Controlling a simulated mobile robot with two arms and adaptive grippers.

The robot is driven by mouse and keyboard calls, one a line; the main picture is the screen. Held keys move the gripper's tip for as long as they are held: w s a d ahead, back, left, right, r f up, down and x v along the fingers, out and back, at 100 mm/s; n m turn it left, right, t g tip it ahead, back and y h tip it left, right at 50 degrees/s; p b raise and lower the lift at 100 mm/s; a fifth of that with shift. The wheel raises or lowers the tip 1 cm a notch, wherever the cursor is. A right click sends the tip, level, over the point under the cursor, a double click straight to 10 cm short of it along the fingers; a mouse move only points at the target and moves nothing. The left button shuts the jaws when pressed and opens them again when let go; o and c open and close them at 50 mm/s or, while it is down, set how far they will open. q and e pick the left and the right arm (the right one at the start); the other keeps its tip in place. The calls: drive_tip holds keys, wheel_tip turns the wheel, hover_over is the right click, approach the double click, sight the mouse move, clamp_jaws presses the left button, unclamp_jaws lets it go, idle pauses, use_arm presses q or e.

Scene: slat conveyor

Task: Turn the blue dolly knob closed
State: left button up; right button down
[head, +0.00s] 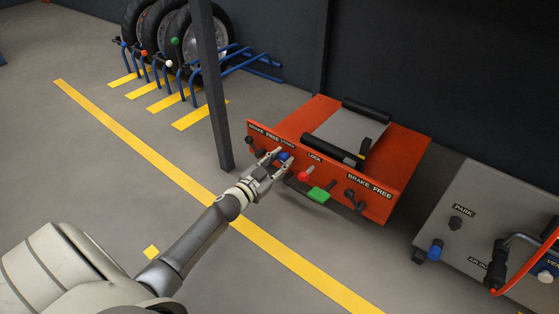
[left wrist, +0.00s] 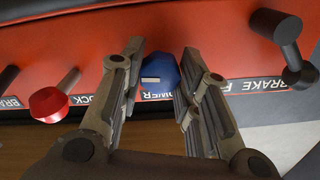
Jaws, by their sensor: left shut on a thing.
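The blue dolly knob (head: 286,157) is on the front panel of the orange dolly (head: 405,145). My left gripper (head: 277,160) reaches it from the lower left. In the left wrist view, the fingers of my left gripper (left wrist: 160,85) stand on either side of the blue knob (left wrist: 159,74) and are shut on it. A short white mark shows on the knob's face, lying nearly level in that picture. A label partly hidden by the fingers sits beside the knob. My right gripper is in neither view.
A grey cabinet (head: 480,205) stands at right. A dark post (head: 212,90) rises close by. Open floor with yellow lines lies in front.

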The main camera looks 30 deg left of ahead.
use_arm(q)
drive_tip(key=m+p, duration=0.1)
drive_tip(key=m, duration=0.2)
drive_tip(key=shift+r, duration=0.1)
drive_tip(key=m+p, duration=0.1)
drive_tip(key=m, duration=0.3)
drive_tip(key=shift+m, duration=0.4)
drive_tip(key=m, duration=0.9)
drive_tip(key=shift+b, duration=0.35)
drive_tip(key=shift+m, duration=0.3)
drive_tip(key=o, duration=1)
